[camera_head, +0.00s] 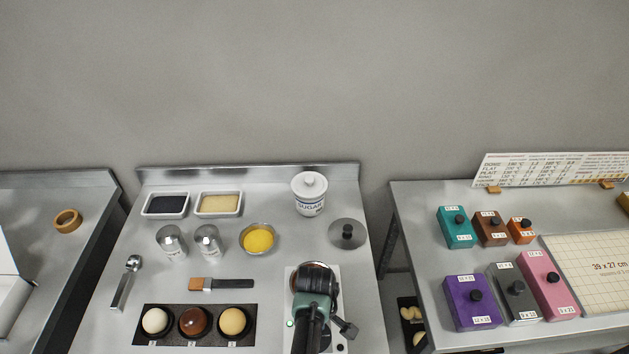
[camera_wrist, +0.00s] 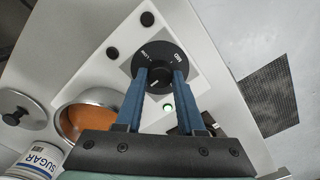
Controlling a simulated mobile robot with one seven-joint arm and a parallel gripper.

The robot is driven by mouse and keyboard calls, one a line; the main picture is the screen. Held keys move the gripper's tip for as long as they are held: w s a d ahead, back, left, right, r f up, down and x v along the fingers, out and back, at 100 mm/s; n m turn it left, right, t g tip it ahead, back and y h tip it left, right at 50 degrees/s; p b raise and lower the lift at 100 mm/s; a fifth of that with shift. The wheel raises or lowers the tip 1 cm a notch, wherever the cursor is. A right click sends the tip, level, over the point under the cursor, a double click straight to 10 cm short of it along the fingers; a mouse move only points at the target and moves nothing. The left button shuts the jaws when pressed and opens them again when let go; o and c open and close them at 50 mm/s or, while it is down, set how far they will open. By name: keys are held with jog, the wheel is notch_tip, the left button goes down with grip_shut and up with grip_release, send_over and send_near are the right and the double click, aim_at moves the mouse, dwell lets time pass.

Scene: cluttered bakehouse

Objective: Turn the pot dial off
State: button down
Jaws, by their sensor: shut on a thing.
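The black pot dial (camera_wrist: 160,59) sits on the white top of the pot unit (camera_wrist: 120,27) in the wrist view, with pale markings on its face. My gripper (camera_wrist: 160,77) has its two blue fingers on either side of the dial's knob and is shut on it. A small green light (camera_wrist: 168,108) glows beside the dial. The pot (camera_wrist: 92,98) holds something orange-brown, left of my fingers. In the head view my arm covers the dial and part of the pot (camera_head: 318,268); the green light (camera_head: 290,323) shows at the left.
A pot lid (camera_head: 347,234) and a sugar jar (camera_head: 310,193) stand behind the pot. A bowl of yellow stuff (camera_head: 258,239), shakers (camera_head: 172,242), a brush (camera_head: 222,284) and a tray with three round items (camera_head: 152,342) lie left. A gap separates the right table (camera_head: 405,205).

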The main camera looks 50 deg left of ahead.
jog(key=shift+w+r, duration=0.1)
jog(key=c, duration=0.5)
grip_release()
notch_tip(320, 180, up, 13)
jog(key=shift+f+b, duration=0.1)
jog(key=shift+b, duration=0.9)
